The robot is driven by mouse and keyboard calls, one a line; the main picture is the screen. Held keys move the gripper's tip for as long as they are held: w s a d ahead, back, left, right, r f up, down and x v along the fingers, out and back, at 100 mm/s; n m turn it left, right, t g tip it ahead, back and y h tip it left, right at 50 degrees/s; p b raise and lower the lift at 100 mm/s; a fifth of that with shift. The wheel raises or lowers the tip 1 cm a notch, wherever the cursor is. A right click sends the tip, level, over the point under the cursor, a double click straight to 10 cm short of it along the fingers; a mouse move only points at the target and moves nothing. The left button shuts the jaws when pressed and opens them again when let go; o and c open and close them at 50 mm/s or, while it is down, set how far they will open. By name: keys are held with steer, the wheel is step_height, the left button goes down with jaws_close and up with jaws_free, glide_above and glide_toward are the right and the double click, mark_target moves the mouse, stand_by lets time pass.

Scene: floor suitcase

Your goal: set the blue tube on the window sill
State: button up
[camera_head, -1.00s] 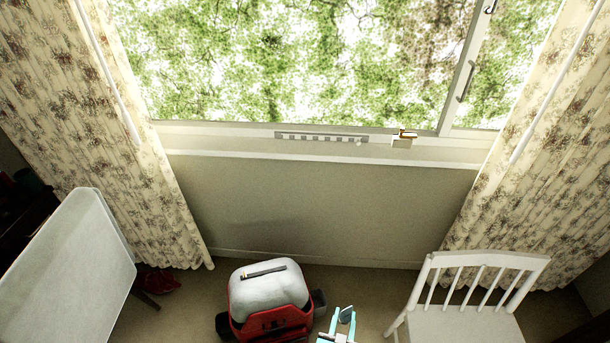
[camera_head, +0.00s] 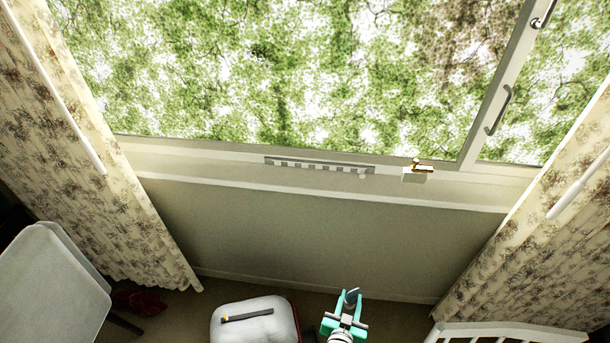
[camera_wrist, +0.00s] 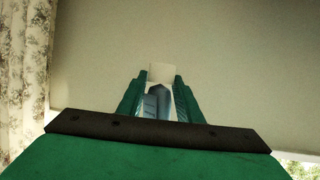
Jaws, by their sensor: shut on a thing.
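The window sill (camera_head: 220,173) is a long pale ledge running across the head view below the window. My gripper (camera_head: 351,297) is low in the head view, in front of the wall below the sill and apart from it. In the wrist view, my gripper (camera_wrist: 160,92) is shut on the blue tube (camera_wrist: 157,101), which has a white end and lies between the two green fingers. In the head view only a small dark bluish part of the tube shows at the fingertips.
On the sill are a grey slotted strip (camera_head: 318,165) and a small white box with a brass piece (camera_head: 417,173). Bare sill lies left of the strip. Below are a red suitcase with a pale top (camera_head: 250,322) and a white chair (camera_head: 510,330). Curtains (camera_head: 100,190) hang at both sides.

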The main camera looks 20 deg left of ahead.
steer(key=w+a+r+y, duration=0.1)
steer(key=w+a+r, duration=0.3)
steer(key=w+r, duration=0.4)
steer(key=w+a+r, duration=0.3)
steer(key=w+r, duration=0.2)
steer(key=r, duration=0.5)
steer(key=w+a+r+n+y, duration=0.1)
steer(key=a+r, duration=0.2)
steer(key=r, duration=0.7)
steer(key=w+a+r+n+y, duration=0.15)
steer(key=a+r, duration=0.25)
steer(key=r, duration=0.6)
steer(key=shift+h, duration=0.25)
steer(key=w+f, duration=0.3)
steer(key=w, duration=0.1)
steer(key=w+a+f, duration=0.1)
steer(key=w+f, duration=0.2)
steer(key=w, duration=0.2)
steer(key=w+a+f, duration=0.1)
steer(key=w+f, duration=0.2)
steer(key=w, duration=0.1)
steer(key=shift+w+a+f, duration=0.15)
steer(key=shift+a+f, duration=0.1)
steer(key=shift+f, duration=0.05)
steer(key=shift+w+a+f, duration=0.2)
steer(key=shift+f, duration=0.2)
steer(key=shift+d+f, duration=0.15)
steer(key=shift+f, duration=0.65)
steer(key=shift+d+f, duration=0.1)
steer(key=shift+f, duration=0.65)
